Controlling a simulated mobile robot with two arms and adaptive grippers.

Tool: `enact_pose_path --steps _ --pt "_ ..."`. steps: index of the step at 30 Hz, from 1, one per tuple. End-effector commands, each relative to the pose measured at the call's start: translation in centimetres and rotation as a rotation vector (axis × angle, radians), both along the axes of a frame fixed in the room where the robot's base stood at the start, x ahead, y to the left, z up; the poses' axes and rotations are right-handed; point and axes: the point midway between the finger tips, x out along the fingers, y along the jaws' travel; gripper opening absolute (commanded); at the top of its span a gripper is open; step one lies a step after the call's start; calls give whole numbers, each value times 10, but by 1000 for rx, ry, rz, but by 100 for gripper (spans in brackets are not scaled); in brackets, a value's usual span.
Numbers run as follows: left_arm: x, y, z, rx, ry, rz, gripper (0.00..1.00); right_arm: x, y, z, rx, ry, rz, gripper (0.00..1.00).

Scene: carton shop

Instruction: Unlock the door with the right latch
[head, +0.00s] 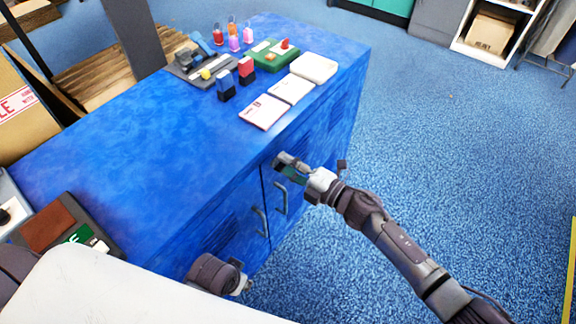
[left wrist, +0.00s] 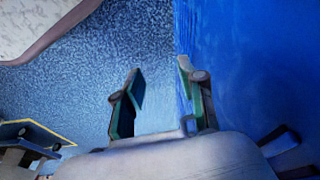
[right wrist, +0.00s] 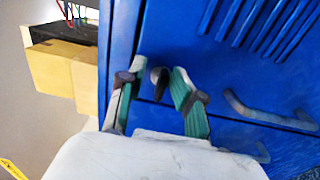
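The blue cabinet has two doors with grey bar handles; the right-hand door's handle (head: 281,198) shows in the head view. In the right wrist view a small dark knob (right wrist: 158,82), apparently the right latch, stands out from the blue door (right wrist: 225,75). My right gripper (right wrist: 157,70) is open with its fingers on either side of the knob; I cannot tell whether they touch it. In the head view this gripper (head: 288,168) is at the cabinet's upper front. My left gripper (left wrist: 160,70) is open and empty, low beside the blue cabinet face (left wrist: 245,60).
The blue cabinet top (head: 130,150) carries white paper stacks (head: 291,88), stamps, small bottles and a green tray (head: 270,56). The left door's handle (head: 259,221) is near my left arm. Carpet (head: 440,150) to the right is clear. A carton (right wrist: 60,72) stands beyond the cabinet.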

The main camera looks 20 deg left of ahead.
Motion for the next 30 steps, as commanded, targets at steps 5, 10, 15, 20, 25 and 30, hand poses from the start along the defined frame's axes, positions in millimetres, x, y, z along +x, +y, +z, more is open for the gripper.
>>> enact_pose_path --steps 5,10,15,20,25,30 --pt "0 0 0 0 0 0 40 -1 -1 -2 -3 1 1 34" --pt "1 1 1 1 -4 1 40 -3 -8 -4 -6 2 1 34" --pt "1 1 1 0 -3 1 40 -13 -36 -4 -7 1 1 34" --pt "1 1 1 0 -2 1 40 -25 -69 -5 -6 3 0 34" --pt "0 1 1 0 -2 1 40 -36 -96 -3 -5 2 2 34" --pt "0 1 0 1 -1 1 40 -40 -109 -3 -2 2 2 34"
